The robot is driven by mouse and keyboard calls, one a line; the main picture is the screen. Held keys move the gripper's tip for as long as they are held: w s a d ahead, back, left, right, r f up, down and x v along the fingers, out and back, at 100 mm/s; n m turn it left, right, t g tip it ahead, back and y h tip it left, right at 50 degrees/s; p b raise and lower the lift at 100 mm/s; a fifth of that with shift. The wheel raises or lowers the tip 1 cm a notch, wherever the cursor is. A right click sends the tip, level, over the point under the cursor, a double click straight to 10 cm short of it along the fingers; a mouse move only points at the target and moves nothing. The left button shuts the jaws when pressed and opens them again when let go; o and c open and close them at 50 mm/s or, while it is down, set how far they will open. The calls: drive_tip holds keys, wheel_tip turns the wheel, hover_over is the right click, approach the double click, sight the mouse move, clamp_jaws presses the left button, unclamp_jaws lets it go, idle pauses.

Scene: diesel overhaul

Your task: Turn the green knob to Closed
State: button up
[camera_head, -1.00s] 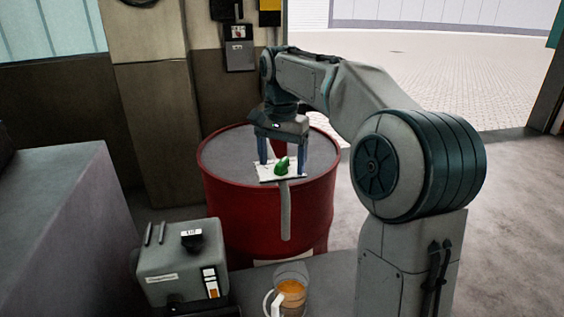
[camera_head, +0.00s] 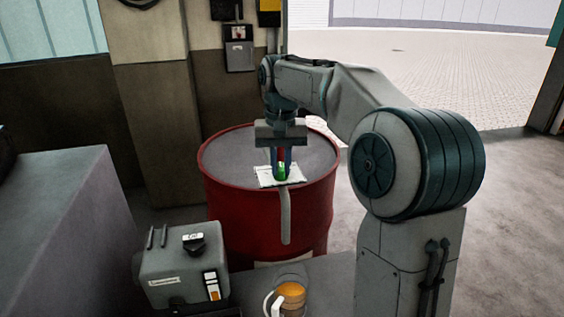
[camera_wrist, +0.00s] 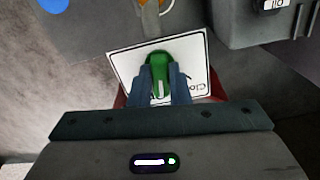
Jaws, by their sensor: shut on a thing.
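The green knob (camera_head: 283,171) stands on a white plate (camera_head: 265,181) on top of the red drum. In the wrist view the knob (camera_wrist: 160,72) sits between the two fingers of my gripper (camera_wrist: 165,85), which is shut on it. A white line shows on the knob. On the plate (camera_wrist: 128,62), part of a word beginning "Clo" is visible at the right; the rest is hidden behind a finger. In the head view my gripper (camera_head: 282,168) points down over the plate, and its fingers partly hide the knob.
The red drum (camera_head: 255,225) has a grey strip (camera_head: 285,215) hanging down its front. In front stand a grey box (camera_head: 182,265) with a black knob and a glass mug (camera_head: 290,297) with orange liquid. A grey block (camera_head: 70,230) is at left. Open floor lies to the right.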

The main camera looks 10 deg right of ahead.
drive_tip(key=n+p, duration=0.1)
drive_tip(key=n, duration=0.4)
drive_tip(key=shift+a+n+p, duration=0.1)
drive_tip(key=shift+n+p, duration=0.2)
drive_tip(key=shift+p, duration=0.05)
drive_tip(key=n+p, duration=0.1)
drive_tip(key=n, duration=0.3)
drive_tip(key=o, duration=1.5)
drive_tip(key=shift+r, duration=0.1)
wheel_tip(320, 180, up, 7)
drive_tip(key=p, duration=0.5)
drive_tip(key=shift+p, duration=0.35)
drive_tip(key=shift+s+a, duration=0.1)
drive_tip(key=shift+s, duration=0.05)
